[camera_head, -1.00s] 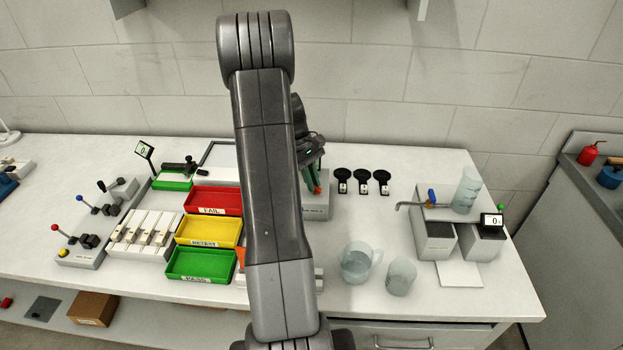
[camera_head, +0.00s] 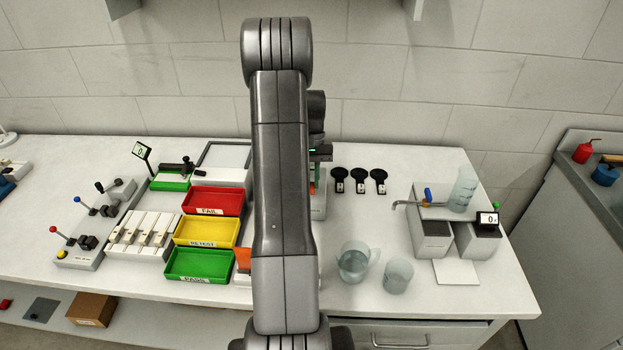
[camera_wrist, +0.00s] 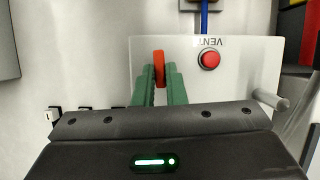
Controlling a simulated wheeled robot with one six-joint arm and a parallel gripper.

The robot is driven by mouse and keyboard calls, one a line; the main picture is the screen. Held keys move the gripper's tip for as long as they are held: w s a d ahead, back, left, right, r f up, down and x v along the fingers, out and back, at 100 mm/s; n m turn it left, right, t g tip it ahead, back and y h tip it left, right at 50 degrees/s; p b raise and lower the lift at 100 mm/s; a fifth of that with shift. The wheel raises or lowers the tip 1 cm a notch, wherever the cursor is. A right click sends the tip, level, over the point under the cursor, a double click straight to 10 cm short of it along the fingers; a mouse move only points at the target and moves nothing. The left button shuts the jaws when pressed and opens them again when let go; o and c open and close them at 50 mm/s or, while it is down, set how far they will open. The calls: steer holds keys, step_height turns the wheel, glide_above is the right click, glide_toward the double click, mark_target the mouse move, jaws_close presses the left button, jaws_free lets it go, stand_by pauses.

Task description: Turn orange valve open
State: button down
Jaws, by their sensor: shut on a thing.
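The orange valve (camera_wrist: 158,62) shows in the wrist view as an upright, narrow orange handle in front of a pale grey panel (camera_wrist: 240,80). My gripper (camera_wrist: 161,76) has its two green fingers closed on this handle, one on either side. The fingers cover the handle's lower part, and I cannot see what it is mounted on. In the head view my own arm hides most of the gripper and valve; only a sliver of the grey valve box (camera_head: 319,208) shows at the arm's right edge.
A red button (camera_wrist: 209,60) marked VENT sits on the panel beside the valve, and a metal peg (camera_wrist: 270,99) juts out at right. Several black-topped tags (camera_head: 358,181) stand right of the box. Clear jugs (camera_head: 355,262) stand nearer the bench front. FAIL, RETEST and PASS trays (camera_head: 200,264) lie left.

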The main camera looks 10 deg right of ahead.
steer(key=shift+m, duration=0.5)
steer(key=c, duration=1.5)
jaws_free()
steer(key=v, duration=0.4)
steer(key=b+v, duration=0.1)
steer(key=v, duration=0.9)
steer(key=shift+s+d+b, duration=0.15)
steer(key=shift+d+b, duration=0.15)
steer(key=shift+f, duration=0.1)
steer(key=x, duration=0.4)
steer(key=p+x, duration=0.1)
steer(key=x, duration=0.8)
steer(key=shift+a+f+p, duration=0.3)
steer(key=shift+f, duration=0.1)
